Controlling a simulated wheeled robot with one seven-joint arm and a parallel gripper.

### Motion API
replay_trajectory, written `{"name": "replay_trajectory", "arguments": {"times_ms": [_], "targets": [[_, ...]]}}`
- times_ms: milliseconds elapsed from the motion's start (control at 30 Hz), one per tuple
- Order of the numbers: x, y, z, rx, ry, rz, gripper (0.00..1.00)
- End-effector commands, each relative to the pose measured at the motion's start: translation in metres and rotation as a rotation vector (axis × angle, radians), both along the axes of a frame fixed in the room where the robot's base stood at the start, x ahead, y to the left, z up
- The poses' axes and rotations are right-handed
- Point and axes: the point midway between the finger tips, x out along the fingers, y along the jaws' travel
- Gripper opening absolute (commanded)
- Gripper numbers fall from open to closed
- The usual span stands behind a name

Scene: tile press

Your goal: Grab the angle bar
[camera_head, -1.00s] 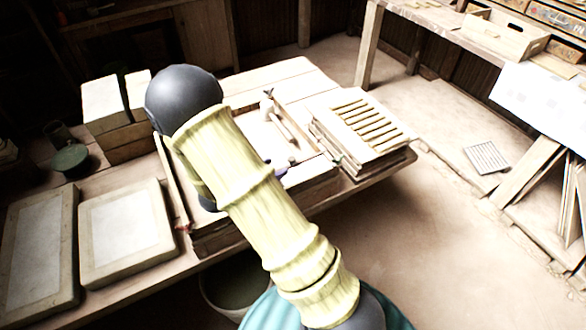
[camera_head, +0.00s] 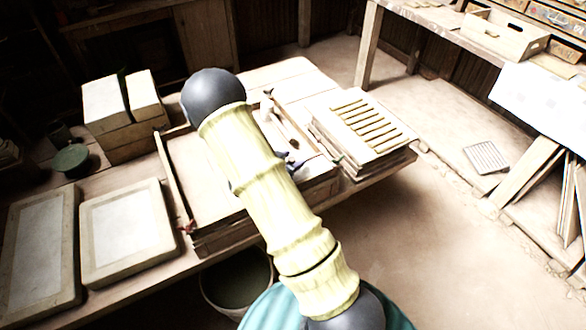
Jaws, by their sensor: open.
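I cannot pick out the angle bar with certainty. A shallow wooden tray (camera_head: 172,178) stands on the bench, and my raised arm crosses in front of it and hides much of its inside. A pale tool (camera_head: 266,108) lies near the tray's right side, partly hidden. A small dark bluish part, seemingly my gripper (camera_head: 292,161), shows just past the right edge of my arm, over the tray's right part. The rest of it is hidden behind the arm. Nothing is seen held in it.
A slatted rack (camera_head: 368,124) on stacked boards stands right of the tray. Two framed panels (camera_head: 125,235) lie to its left. Pale blocks (camera_head: 105,105) and a green round pot (camera_head: 71,160) stand at the back left. A bucket (camera_head: 238,285) sits below the bench edge.

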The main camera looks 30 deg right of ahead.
Motion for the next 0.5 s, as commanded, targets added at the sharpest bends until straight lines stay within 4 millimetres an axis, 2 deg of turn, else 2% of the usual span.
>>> {"name": "replay_trajectory", "arguments": {"times_ms": [33,167,500], "targets": [[0.003,-0.008,-0.003,0.0,0.001,-0.003,0.46],[0.007,-0.017,-0.007,-0.001,0.001,-0.001,0.46],[0.008,-0.017,-0.007,-0.001,0.0,0.0,0.46]]}}
